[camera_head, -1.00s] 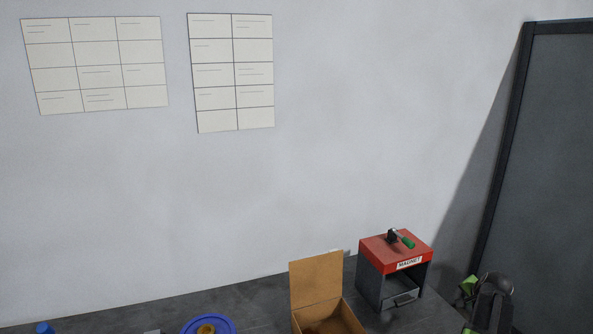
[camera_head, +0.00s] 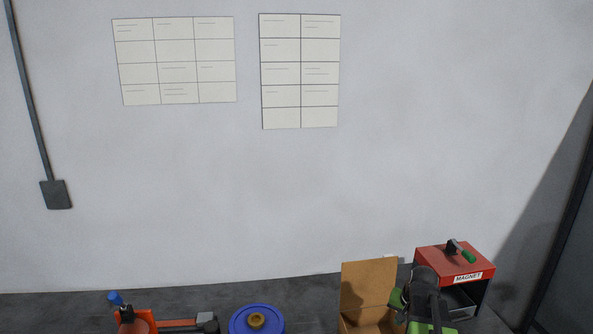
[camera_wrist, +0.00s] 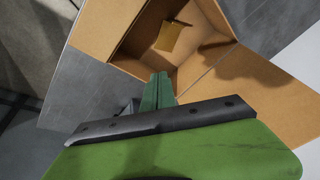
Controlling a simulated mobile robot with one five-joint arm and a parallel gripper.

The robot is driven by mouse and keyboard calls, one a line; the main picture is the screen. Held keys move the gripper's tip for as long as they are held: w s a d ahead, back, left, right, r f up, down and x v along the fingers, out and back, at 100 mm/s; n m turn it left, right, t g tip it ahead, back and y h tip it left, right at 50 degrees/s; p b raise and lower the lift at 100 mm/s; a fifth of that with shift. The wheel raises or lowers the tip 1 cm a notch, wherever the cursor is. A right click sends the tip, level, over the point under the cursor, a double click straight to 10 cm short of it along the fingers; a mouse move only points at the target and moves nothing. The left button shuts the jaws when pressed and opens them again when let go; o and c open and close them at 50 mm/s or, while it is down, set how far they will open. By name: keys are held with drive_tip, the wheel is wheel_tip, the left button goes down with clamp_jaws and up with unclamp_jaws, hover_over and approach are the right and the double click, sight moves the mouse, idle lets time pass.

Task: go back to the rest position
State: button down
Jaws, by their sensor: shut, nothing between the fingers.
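My gripper shows in the wrist view (camera_wrist: 158,92), its green fingers closed together with nothing between them. Part of my green and black arm end shows at the lower right in the head view, in front of the cardboard box and the magnet unit. The open cardboard box (camera_head: 368,284) stands on the dark bench top with its lid flap raised. In the wrist view the box (camera_wrist: 112,35) lies beyond my fingertips, and a small yellowish piece (camera_wrist: 174,36) is inside it. I cannot tell how far the fingertips are from the box.
A red-topped magnet unit (camera_head: 455,262) with a green-handled lever stands right of the box. A blue pulley-like disc (camera_head: 257,321) with a brass-coloured centre lies left of it. An orange tool or clamp (camera_head: 172,324) and a blue-topped item (camera_head: 115,298) are further left.

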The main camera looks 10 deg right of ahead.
drive_tip(key=s+a+f+n+g, duration=0.15)
drive_tip(key=a+n, duration=0.25)
drive_tip(key=a, duration=1.1)
drive_tip(key=s+a+n+g, duration=0.2)
drive_tip(key=s+a+n, duration=0.15)
drive_tip(key=a, duration=1.05)
drive_tip(key=shift+y, duration=0.3)
drive_tip(key=f+b, duration=0.6)
drive_tip(key=b, duration=0.1)
drive_tip(key=s+f+b, duration=0.1)
drive_tip(key=f+b, duration=0.2)
drive_tip(key=f, duration=0.1)
drive_tip(key=shift+d, duration=0.4)
